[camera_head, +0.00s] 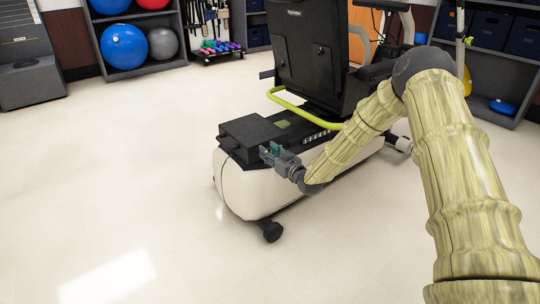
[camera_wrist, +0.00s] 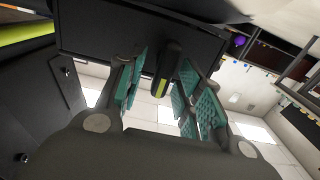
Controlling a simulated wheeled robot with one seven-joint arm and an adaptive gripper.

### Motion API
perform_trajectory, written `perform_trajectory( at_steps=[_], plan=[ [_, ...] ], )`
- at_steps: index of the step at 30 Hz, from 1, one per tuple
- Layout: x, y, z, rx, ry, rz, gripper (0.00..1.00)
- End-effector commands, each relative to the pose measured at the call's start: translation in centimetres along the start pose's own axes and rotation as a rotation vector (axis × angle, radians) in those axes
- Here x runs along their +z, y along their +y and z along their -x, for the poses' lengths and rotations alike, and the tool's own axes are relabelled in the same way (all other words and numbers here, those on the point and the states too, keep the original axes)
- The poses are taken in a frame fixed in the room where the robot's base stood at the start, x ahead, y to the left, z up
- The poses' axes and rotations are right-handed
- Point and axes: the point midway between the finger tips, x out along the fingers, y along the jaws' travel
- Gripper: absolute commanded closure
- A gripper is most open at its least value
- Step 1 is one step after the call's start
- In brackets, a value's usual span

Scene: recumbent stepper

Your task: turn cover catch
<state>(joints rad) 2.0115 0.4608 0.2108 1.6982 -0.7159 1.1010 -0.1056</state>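The recumbent stepper (camera_head: 250,190) stands in the middle of the head view, with a black box-like cover (camera_head: 246,131) on its rear end. My gripper (camera_head: 268,150) is at the near right side of this cover. In the wrist view, a dark catch (camera_wrist: 165,72) with a yellow-green stripe sticks out from the dark cover (camera_wrist: 110,28). My gripper's two teal-padded fingers (camera_wrist: 162,78) stand open on either side of the catch. A gap shows on the left; contact on the right is unclear. The catch cannot be made out in the head view.
The stepper's black seat (camera_head: 312,55) and yellow-green rail (camera_head: 300,108) rise behind the cover. Shelves with exercise balls (camera_head: 124,46) and a dumbbell rack (camera_head: 220,47) line the far wall. The floor (camera_head: 110,165) left of the stepper is clear.

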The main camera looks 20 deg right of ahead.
Motion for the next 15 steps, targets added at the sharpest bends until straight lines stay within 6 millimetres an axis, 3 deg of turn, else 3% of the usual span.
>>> perform_trajectory(
  at_steps=[10,15],
  plan=[
    [-0.01,0.02,-0.22,0.000,-0.001,-0.001,0.66],
    [0.00,0.04,-0.19,0.001,-0.001,-0.001,0.97]
  ],
)
